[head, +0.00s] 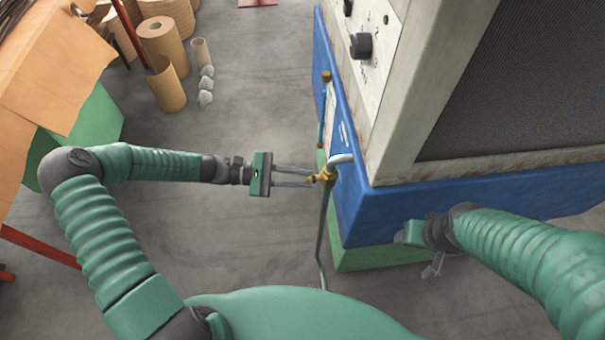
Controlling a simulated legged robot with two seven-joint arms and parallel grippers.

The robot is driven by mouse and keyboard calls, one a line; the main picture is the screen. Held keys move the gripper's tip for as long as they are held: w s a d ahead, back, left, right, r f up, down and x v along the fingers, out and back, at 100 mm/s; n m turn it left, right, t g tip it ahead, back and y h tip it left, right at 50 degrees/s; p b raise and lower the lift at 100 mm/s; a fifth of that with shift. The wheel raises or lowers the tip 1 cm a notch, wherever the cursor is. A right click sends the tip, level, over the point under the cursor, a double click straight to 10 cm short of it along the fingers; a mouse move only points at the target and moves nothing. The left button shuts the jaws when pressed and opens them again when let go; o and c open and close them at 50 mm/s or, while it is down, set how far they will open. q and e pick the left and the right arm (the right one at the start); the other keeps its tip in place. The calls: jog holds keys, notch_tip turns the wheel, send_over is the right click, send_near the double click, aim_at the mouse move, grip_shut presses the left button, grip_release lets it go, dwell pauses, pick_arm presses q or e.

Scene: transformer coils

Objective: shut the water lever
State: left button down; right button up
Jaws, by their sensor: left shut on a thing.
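The brass water valve (326,175) sits at the corner of the blue cabinet base, at the top of a thin grey pipe (321,240). A pale curved spout (342,159) is beside it. My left gripper (313,178) reaches in from the left, with its two fingers closed at the brass valve. It is shut on the water lever, which is small and mostly hidden between the fingertips, so its angle cannot be told. My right gripper (433,268) hangs low at the right, beside the blue base, and its fingers are too small and dark to read.
The blue and grey cabinet (400,190) with a black knob (361,45) fills the right side. A blue-green bar (322,115) runs along its edge. Cardboard rolls (162,45) stand at upper left. The grey floor (250,95) between is clear.

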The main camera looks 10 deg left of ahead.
pick_arm(q)
jog(key=shift+w+a+r+m+p, duration=0.1)
jog(key=shift+w+r+m+p, duration=0.15)
jog(key=shift+m+p, duration=0.35)
jog(key=c, duration=1.3)
grip_release()
jog(key=shift+a, duration=0.1)
jog(key=a, duration=0.5)
jog(key=s+a+r+p, duration=0.1)
jog(key=a, duration=0.5)
jog(key=s+a+p, duration=0.1)
jog(key=a, duration=0.4)
jog(key=shift+s+a+r, duration=0.25)
jog(key=shift+r, duration=0.1)
